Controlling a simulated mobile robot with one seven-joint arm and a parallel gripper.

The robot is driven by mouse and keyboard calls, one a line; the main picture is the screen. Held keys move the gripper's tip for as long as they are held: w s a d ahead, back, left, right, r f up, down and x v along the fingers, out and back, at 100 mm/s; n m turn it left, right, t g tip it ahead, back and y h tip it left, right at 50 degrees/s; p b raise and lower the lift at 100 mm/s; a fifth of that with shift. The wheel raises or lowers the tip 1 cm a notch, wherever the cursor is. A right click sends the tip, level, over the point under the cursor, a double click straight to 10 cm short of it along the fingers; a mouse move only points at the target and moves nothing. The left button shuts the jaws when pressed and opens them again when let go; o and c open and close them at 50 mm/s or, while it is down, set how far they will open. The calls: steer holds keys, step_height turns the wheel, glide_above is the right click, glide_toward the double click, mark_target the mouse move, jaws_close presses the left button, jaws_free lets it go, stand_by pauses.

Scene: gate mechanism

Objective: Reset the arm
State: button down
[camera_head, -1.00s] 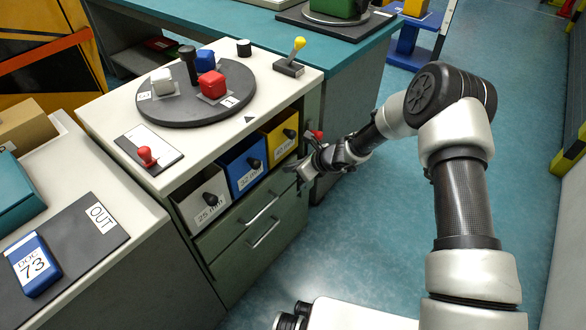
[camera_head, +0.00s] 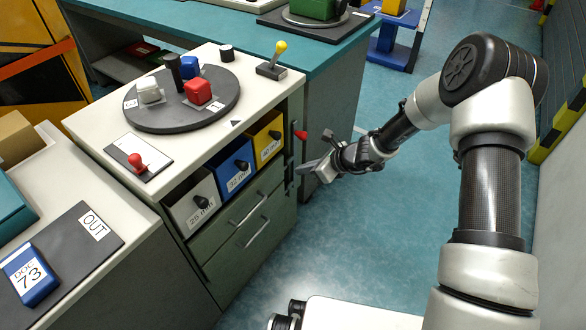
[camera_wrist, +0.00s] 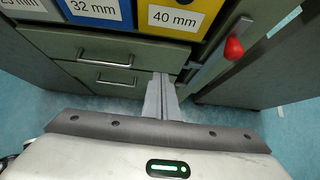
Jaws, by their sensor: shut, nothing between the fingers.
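My gripper (camera_head: 312,167) is at the end of my arm, in front of the cabinet's right edge, in free space. In the wrist view its fingers (camera_wrist: 161,98) are together with nothing between them. They show in front of the lower drawers, below the yellow 40 mm bin (camera_wrist: 178,18). My arm reaches in from the right in the head view, with its elbow high.
A red-knobbed lever (camera_head: 301,135), also in the wrist view (camera_wrist: 233,48), is on the cabinet's right side, close to my gripper. Drawers with handles (camera_head: 250,232) are below the bins. A round turntable (camera_head: 228,98) holds coloured blocks on top. The blue floor (camera_head: 375,235) is clear.

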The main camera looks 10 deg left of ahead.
steer(key=s+d+r+n+h, duration=0.1)
steer(key=s+d+r+n, duration=0.25)
steer(key=r, duration=0.45)
steer(key=s+d+r+n, duration=0.25)
steer(key=r+n, duration=0.25)
steer(key=r, duration=0.3)
steer(key=s+d+r+n+h, duration=0.15)
steer(key=s+r+n, duration=0.25)
steer(key=r, duration=0.4)
steer(key=s+d+r+n+t+h, duration=0.1)
steer(key=s+d+r+n+h, duration=0.3)
steer(key=s+d, duration=0.5)
steer(key=s+d+r+n+t+h, duration=0.1)
steer(key=s+d+r+n+h, duration=0.1)
steer(key=s+d+r+n, duration=0.65)
step_height(320, 180, up, 19)
steer(key=s+m+p, duration=0.2)
steer(key=p, duration=1.9)
steer(key=shift+d+r+m, duration=0.2)
steer(key=shift+m, duration=0.1)
